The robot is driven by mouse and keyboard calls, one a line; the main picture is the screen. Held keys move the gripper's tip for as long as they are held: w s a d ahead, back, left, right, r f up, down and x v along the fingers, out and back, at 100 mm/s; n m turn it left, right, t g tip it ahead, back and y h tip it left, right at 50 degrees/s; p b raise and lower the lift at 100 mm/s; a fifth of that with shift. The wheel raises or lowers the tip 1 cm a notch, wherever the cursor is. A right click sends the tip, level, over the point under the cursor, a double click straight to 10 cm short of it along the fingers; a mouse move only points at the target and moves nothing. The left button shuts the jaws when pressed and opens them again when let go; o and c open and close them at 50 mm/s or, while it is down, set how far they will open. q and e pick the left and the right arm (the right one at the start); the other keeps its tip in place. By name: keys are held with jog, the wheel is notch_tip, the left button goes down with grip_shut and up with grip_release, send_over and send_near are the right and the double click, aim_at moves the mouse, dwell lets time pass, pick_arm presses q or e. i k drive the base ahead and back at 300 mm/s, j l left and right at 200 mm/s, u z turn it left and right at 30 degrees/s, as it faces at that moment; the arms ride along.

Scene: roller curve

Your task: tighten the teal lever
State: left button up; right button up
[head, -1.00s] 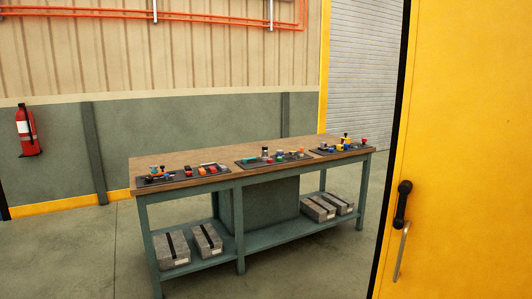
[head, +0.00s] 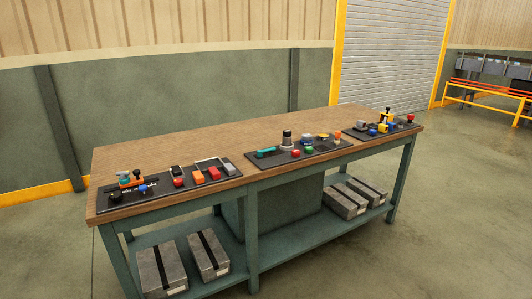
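A wooden-topped workbench (head: 240,137) stands ahead with three dark control panels along its front edge. On the middle panel (head: 283,160), a teal lever-like handle (head: 266,152) lies low at the left end, beside a grey and black upright knob (head: 287,139). On the left panel (head: 160,195), a smaller teal part (head: 124,176) sits on an orange piece. I cannot tell from here which teal part is the lever or how tight it is. Neither of my grippers is in view.
The right panel (head: 382,131) holds yellow, blue and red controls. Grey boxes (head: 161,270) lie on the lower shelf (head: 265,245). Open concrete floor (head: 430,250) lies right of the bench. A roller shutter (head: 390,60) and an orange-railed rack (head: 490,90) stand behind.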

aim_at(259, 153)
jog(key=i+j+u, duration=0.1)
jog(key=i, duration=0.85)
jog(key=i+j+u, duration=0.1)
jog(key=i, duration=0.85)
